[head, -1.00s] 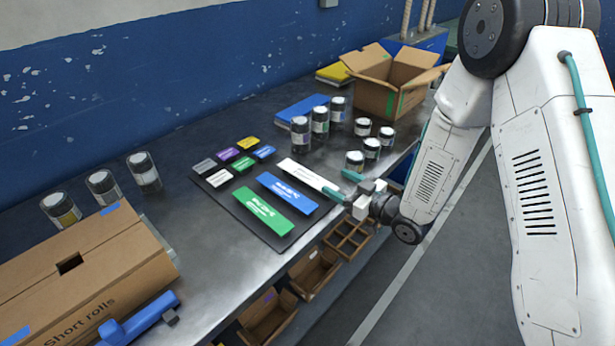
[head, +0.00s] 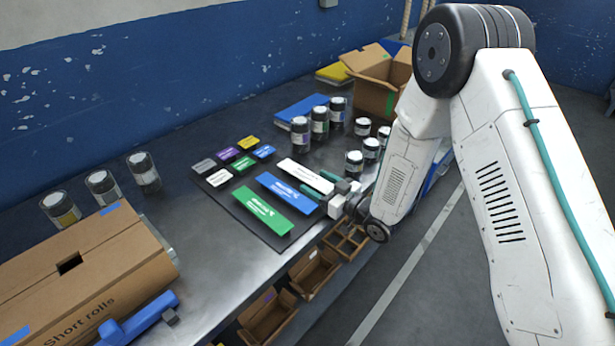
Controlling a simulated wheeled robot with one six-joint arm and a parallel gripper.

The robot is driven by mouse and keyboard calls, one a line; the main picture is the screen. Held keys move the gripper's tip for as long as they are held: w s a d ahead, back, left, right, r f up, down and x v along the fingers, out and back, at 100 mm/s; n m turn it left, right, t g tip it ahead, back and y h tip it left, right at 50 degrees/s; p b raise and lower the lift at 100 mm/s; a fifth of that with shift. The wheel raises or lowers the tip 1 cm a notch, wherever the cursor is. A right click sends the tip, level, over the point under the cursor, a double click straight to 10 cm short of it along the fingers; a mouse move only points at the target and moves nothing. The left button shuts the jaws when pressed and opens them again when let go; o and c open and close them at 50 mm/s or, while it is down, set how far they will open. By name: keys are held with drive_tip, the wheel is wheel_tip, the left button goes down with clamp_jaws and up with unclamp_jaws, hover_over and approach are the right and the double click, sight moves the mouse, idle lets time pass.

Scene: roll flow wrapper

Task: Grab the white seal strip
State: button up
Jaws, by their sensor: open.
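The white seal strip (head: 302,173) lies at the upper right of a dark mat (head: 284,242) on the bench, with a blue strip (head: 287,192) and a green strip (head: 263,211) beside it. My gripper (head: 319,183) is at the strip's right end, with its teal fingers open. One finger shows on each side of that end in this view. I cannot tell whether they touch it or how high they are above the mat. The gripper body hides the area just right of the strip's end.
Several jars (head: 320,122) stand behind the strip, some close to my wrist. Small coloured cards (head: 229,154) lie on the mat's far left part. An open carton (head: 375,95) stands at the back. Wooden bins (head: 314,270) sit below the bench's front edge.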

drive_tip(key=c, duration=1)
drive_tip(key=shift+c, duration=0.2)
drive_tip(key=shift+r, duration=0.15)
